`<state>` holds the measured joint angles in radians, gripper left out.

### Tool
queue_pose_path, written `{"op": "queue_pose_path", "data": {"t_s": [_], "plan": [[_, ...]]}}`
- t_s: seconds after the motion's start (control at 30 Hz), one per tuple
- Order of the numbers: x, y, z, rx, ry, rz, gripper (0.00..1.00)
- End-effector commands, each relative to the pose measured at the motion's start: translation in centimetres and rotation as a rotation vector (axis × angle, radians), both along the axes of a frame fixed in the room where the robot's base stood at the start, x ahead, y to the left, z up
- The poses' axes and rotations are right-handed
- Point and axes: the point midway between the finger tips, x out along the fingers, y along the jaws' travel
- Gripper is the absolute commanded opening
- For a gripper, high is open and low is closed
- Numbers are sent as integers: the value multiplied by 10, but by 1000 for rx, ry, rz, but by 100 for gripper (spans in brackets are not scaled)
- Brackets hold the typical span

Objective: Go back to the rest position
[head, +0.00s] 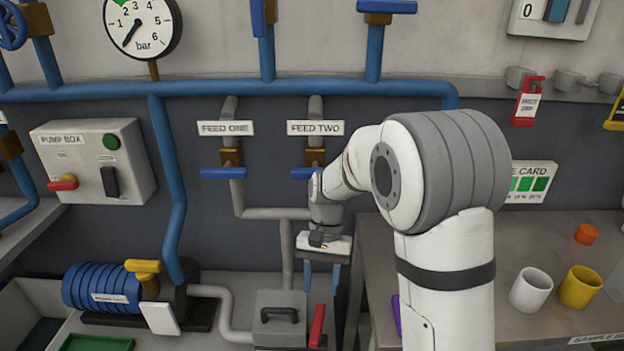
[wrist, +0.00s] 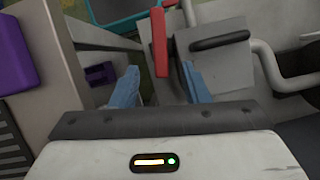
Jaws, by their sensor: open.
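My gripper (head: 321,278) hangs in the middle of the head view with its blue fingers pointing down, close above a grey box with a dark handle (head: 280,315) and a red lever (head: 317,325). In the wrist view my gripper (wrist: 160,88) shows two blue fingers spread apart with nothing held between them. The red lever (wrist: 159,42) stands beyond the fingertips, and the grey box (wrist: 215,60) is to its right. I cannot tell how far the fingertips are from the lever.
A bench (head: 560,250) at the right holds a white cup (head: 531,289) and a yellow cup (head: 580,287). A pump box (head: 93,165), blue pipes (head: 230,89) and the FEED ONE and FEED TWO valves line the wall. A blue pump motor (head: 100,288) stands lower left.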

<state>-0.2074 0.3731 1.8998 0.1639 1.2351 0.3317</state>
Motion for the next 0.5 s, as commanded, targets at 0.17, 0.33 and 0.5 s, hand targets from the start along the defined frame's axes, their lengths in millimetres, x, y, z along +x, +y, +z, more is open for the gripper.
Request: {"op": "queue_pose_path", "data": {"t_s": [0.17,0.33,0.5], "plan": [[-8,-10,17,5,-45,8,42],[-36,-38,56,12,-173,42,42],[-72,-67,87,7,-313,88,42]]}}
